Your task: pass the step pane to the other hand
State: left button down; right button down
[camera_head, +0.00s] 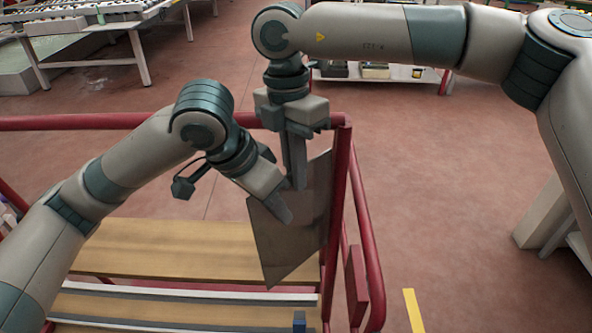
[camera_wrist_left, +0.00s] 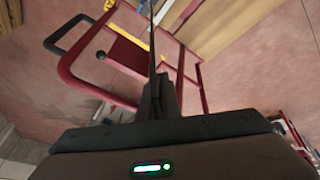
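The step pane (camera_head: 292,242) is a thin, grey-brown, partly see-through plate, held tilted above the cart. My left gripper (camera_head: 283,209) is shut on it near its upper left edge. In the left wrist view the pane (camera_wrist_left: 152,52) shows edge-on as a thin dark line rising from the left fingers (camera_wrist_left: 157,98). My right gripper (camera_head: 298,182) points down from above, its fingers overlapping the pane's upper part close beside the left fingers. Whether they grip it cannot be made out; the far side of the pane is hidden.
A red-railed cart (camera_head: 341,190) with wooden boards (camera_head: 150,248) stands below; its rail post is close to the pane's right side. A roller table (camera_head: 100,22) stands at the back left. The reddish floor (camera_head: 460,190) to the right is mostly clear, with a yellow stripe (camera_head: 413,310).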

dwell(0.4)
pick_arm(q)
jog(key=c, duration=1.9)
grip_release()
jog(key=shift+r, duration=0.1)
jog(key=v, duration=1.2)
jog(key=shift+s, duration=0.1)
